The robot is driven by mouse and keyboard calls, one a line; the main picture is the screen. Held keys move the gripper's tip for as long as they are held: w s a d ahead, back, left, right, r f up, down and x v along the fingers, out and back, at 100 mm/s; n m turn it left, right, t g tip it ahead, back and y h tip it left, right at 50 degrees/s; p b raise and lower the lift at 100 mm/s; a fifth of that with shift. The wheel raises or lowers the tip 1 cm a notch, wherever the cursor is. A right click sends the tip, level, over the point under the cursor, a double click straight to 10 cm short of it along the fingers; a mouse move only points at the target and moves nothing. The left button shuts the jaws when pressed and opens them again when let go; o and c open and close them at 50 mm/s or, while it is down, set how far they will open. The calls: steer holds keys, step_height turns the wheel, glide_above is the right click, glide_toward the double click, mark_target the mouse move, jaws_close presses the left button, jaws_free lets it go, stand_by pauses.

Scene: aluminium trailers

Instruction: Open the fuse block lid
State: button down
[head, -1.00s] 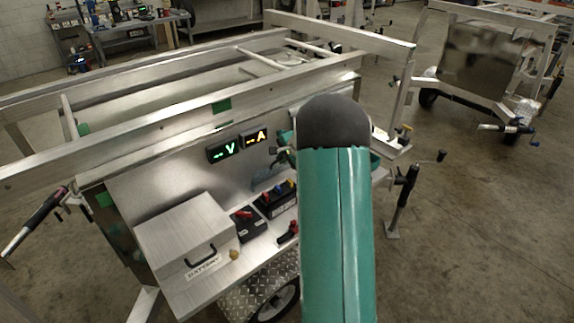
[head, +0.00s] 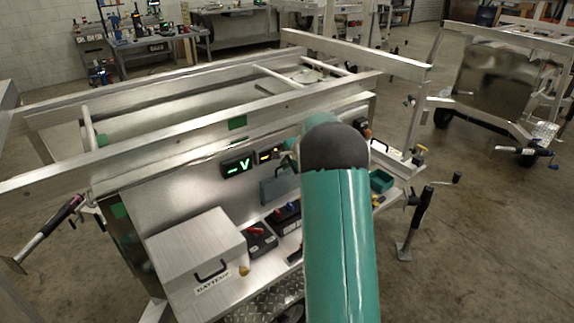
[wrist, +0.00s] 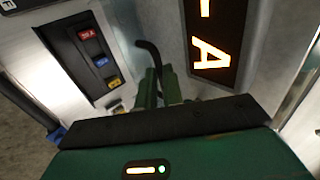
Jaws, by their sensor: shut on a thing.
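In the wrist view, a dark block with red, blue and yellow fuses (wrist: 100,62) shows at the left, its coloured faces visible. A black curved handle (wrist: 150,52) runs down to the green fingers of my gripper (wrist: 160,90). My gripper is shut on this handle; the exact contact is partly hidden. I cannot tell clearly how the lid is angled. In the head view, a dark box with coloured parts (head: 285,216) sits on the trailer shelf, with a grey-blue panel (head: 276,188) behind it. My green arm hides the gripper there.
An orange-lit display (wrist: 212,45) is close to the right of my fingers. On the shelf are a silver battery box (head: 195,250) and a black box with red parts (head: 260,238). A green bin (head: 381,181) is right of my arm. Trailer rails (head: 190,130) cross behind.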

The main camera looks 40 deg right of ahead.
steer(key=shift+w+a+r, duration=0.2)
steer(key=shift+r, duration=0.1)
steer(key=c, duration=1.5)
jaws_free()
steer(key=shift+s, duration=0.1)
steer(key=shift+d+f, duration=0.1)
steer(key=shift+d, duration=0.05)
steer(key=v, duration=1.3)
steer(key=shift+s+r, duration=0.25)
